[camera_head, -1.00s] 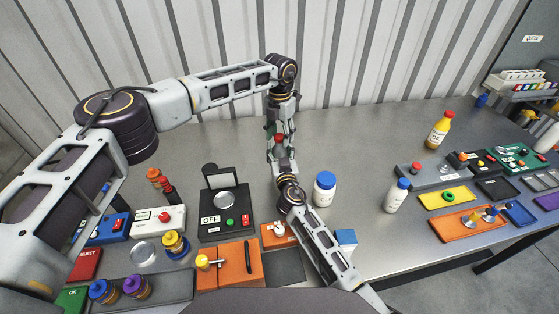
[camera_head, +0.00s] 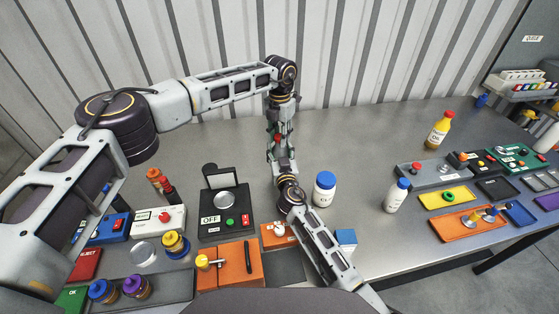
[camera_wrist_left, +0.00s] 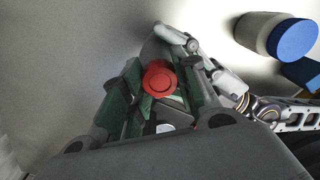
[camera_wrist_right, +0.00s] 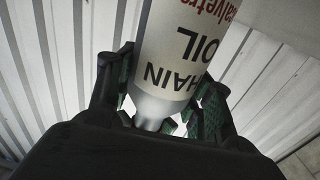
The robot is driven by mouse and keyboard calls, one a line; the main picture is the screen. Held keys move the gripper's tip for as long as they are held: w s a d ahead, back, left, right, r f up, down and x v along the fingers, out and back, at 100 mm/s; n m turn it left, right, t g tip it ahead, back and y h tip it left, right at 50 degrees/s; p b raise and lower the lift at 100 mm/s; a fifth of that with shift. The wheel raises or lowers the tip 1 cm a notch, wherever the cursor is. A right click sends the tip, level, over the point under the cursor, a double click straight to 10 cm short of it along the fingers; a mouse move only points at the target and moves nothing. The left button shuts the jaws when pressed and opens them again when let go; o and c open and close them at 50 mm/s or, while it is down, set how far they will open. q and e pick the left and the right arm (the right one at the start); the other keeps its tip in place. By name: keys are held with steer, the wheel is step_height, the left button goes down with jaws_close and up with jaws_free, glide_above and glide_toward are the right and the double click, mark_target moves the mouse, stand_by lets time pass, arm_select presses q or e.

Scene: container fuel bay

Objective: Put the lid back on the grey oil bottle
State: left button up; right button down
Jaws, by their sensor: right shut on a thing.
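A grey bottle labelled CHAIN OIL (camera_wrist_right: 180,60) fills the upper right wrist view, its lettering upside down and its narrow end low in the picture. My right gripper (camera_wrist_right: 165,108) is shut on this bottle. A round red lid (camera_wrist_left: 160,78) lies between the green pads of my left gripper (camera_wrist_left: 162,88) in the left wrist view; whether the pads grip it is unclear. In the head view, the red lid (camera_head: 279,138) shows small between my left gripper (camera_head: 278,130) and my right gripper (camera_head: 283,160), which are close together. The joint between lid and bottle is hidden.
A white bottle with a blue cap (camera_head: 324,192) stands right of the grippers, a smaller one (camera_head: 396,196) farther right. A yellow bottle (camera_head: 438,132) stands at the back right. A black OFF box (camera_head: 226,215) is left of my right arm. The back-centre table is mostly clear.

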arm_select(q)
steer(key=o, duration=0.5)
steer(key=shift+o, duration=0.2)
step_height(320, 180, up, 12)
stand_by(0.6)
arm_select(e)
steer(key=c, duration=0.5)
jaws_free()
steer(key=shift+c, duration=0.2)
steer(key=s+d, duration=0.1)
steer(key=s, duration=0.6)
steer(key=shift+s, duration=0.2)
